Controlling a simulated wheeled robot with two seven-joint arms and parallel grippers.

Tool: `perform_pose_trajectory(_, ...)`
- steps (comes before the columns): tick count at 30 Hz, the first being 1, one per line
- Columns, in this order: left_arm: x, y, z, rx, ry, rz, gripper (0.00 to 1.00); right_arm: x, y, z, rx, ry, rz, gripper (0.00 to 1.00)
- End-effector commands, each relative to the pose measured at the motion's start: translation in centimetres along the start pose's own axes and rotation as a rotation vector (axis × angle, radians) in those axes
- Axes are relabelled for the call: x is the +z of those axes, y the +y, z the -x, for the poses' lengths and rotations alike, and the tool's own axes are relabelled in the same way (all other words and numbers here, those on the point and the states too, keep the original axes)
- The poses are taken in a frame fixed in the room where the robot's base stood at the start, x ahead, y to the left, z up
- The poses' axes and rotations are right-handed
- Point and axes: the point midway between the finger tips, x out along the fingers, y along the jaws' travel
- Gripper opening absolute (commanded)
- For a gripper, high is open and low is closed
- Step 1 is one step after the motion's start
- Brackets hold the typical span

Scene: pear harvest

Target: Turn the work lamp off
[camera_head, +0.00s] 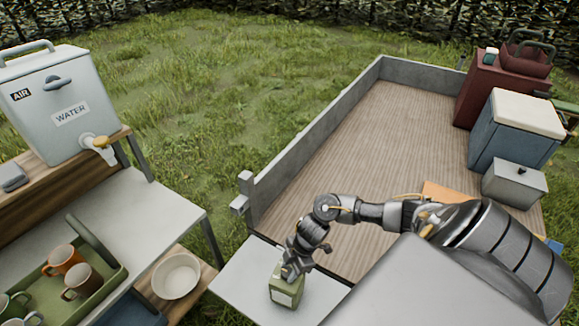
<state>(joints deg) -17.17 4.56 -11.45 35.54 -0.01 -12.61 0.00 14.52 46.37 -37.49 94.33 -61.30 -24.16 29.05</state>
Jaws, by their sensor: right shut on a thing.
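A small olive-green boxy thing with a pale front panel (284,293), which looks like the work lamp, stands on a light grey surface at the bottom middle. My right gripper (290,273) reaches down onto its top from the right and is shut on it. The gripper hides the top of the lamp, so I cannot see a switch or tell whether it is lit. My left gripper is out of view.
A trailer bed with low grey walls (312,128) lies behind my right arm, mostly bare. A blue cooler (500,135), a red box (480,85) and a grey metal box (513,186) stand at right. A water dispenser (58,95), mug tray (115,283) and white bowl (176,275) are left.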

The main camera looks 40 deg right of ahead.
Motion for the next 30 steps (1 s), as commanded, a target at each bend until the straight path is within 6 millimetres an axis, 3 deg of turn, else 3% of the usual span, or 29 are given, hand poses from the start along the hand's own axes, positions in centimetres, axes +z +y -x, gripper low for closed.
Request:
perform_pose_trajectory(15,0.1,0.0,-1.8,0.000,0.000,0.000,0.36,-0.1,0.4,-0.1,-0.149,0.001,0.367,0.14)
perform_pose_trajectory(30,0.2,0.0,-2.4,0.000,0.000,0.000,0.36,-0.2,0.3,-0.1,-0.196,0.002,0.476,0.14)
